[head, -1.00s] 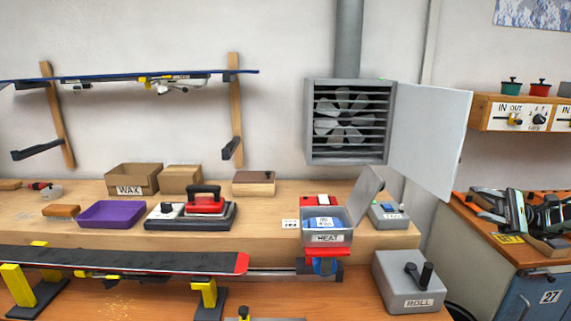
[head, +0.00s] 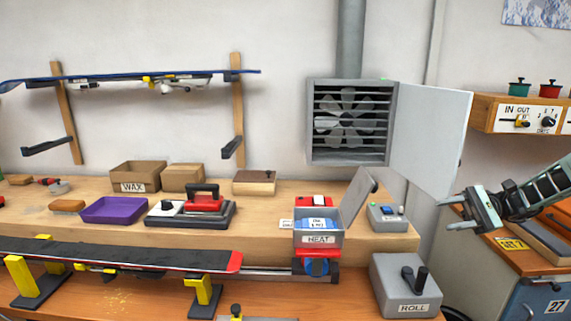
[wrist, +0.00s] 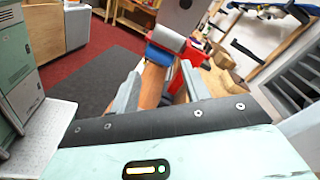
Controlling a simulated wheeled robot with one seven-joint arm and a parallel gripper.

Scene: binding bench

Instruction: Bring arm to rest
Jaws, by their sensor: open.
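My gripper (head: 470,210) is at the right in the head view, in the air in front of the right-hand cabinet, its jaws pointing left. It is open, with nothing seen between its fingers. In the wrist view the two grey fingers of my gripper (wrist: 160,92) stand apart, with a blurred view of the room beyond them. My dark arm comes in from the right edge of the head view.
The open vent door (head: 432,135) hangs close to the upper left of my gripper. A control shelf (head: 485,113) is above. A ski (head: 150,258) lies across the front bench.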

